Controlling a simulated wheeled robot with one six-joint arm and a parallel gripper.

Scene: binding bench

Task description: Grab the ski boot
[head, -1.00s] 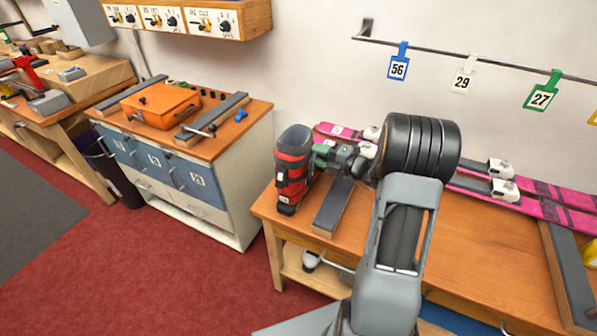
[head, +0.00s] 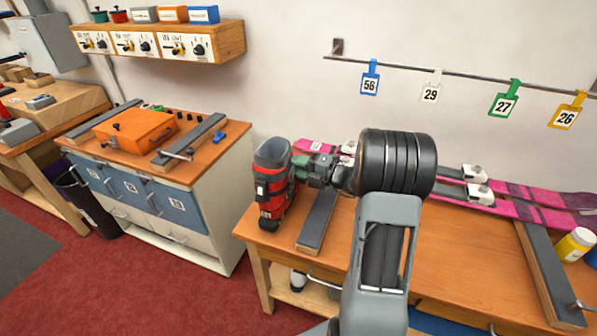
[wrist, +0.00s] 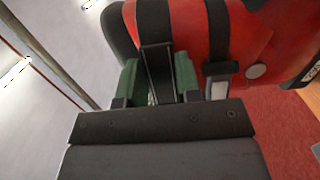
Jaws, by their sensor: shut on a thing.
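The ski boot (head: 271,187) is red and black with buckles and stands upright at the left end of the wooden bench (head: 440,262). My gripper (head: 304,165) reaches it from the right at the upper shell. In the wrist view the red shell (wrist: 185,40) of the boot fills the upper part, and the green-padded fingers of my gripper (wrist: 160,78) are shut on a black strap or buckle part between them. Whether the boot's sole touches the bench is hard to tell.
Pink skis (head: 520,207) with bindings lie along the back of the bench. Dark padded rests (head: 318,220) cross the bench, and a yellow-labelled jar (head: 575,244) stands at the right. A cabinet with an orange case (head: 134,130) stands to the left, across a gap.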

